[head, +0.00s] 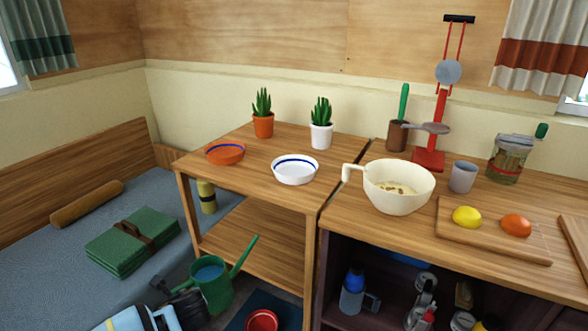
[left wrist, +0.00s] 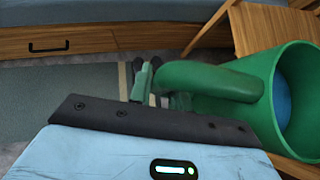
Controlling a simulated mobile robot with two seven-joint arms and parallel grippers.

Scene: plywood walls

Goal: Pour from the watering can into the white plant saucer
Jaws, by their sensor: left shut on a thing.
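The green watering can (head: 217,291) is low in front of the small table, with blue water inside and its spout pointing up to the right. My left gripper (head: 184,303) is shut on its handle; the wrist view shows the handle (left wrist: 212,79) at the fingers (left wrist: 150,82) and the can's open top at right. The white plant saucer (head: 295,174) with a blue ring stands on the small table, above and right of the can. An orange saucer (head: 225,154) with a blue ring stands left of it. My right gripper is not in view.
Potted cacti, one in an orange pot (head: 263,124) and one in a white pot (head: 321,135), stand behind the saucers. The table's front edge and lower shelf (head: 252,252) are close to the can. A cream bowl (head: 399,196) stands on the right counter.

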